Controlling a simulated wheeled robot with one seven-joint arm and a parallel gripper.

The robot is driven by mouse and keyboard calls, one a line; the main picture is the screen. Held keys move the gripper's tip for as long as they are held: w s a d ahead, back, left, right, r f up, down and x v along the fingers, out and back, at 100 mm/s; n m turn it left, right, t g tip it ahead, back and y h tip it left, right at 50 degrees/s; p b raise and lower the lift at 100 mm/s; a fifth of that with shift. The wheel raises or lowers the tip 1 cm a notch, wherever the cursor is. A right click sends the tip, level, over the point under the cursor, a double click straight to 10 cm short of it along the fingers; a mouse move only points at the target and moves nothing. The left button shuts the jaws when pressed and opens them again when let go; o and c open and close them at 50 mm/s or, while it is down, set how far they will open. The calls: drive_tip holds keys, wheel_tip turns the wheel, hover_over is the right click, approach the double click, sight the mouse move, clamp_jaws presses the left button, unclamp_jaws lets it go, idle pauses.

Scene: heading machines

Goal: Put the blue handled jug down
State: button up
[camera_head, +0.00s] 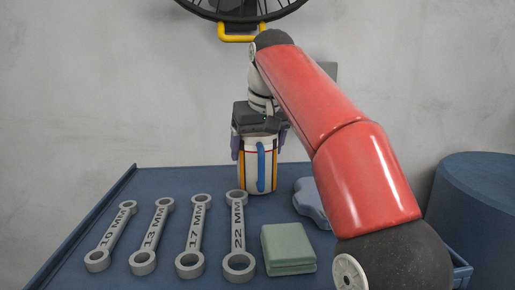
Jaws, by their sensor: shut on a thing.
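The jug (245,168) is pale with coloured vertical stripes and a blue handle (261,166) facing me. It is upright at the back of the blue table (172,184). My gripper (260,137) is above and around its upper part, shut on it, with a dark finger on either side. The gripper body hides the jug's top. I cannot tell whether the jug's base touches the table or hangs just above it.
Several grey wrenches (194,237) lie in a row at the left. A green folded cloth or box (288,249) lies front right, with a blue-grey object (308,201) behind it, partly hidden by my red arm. A blue drum (490,215) stands at the right.

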drive_tip(key=shift+f, duration=0.15)
drive_tip(key=o, duration=1.1)
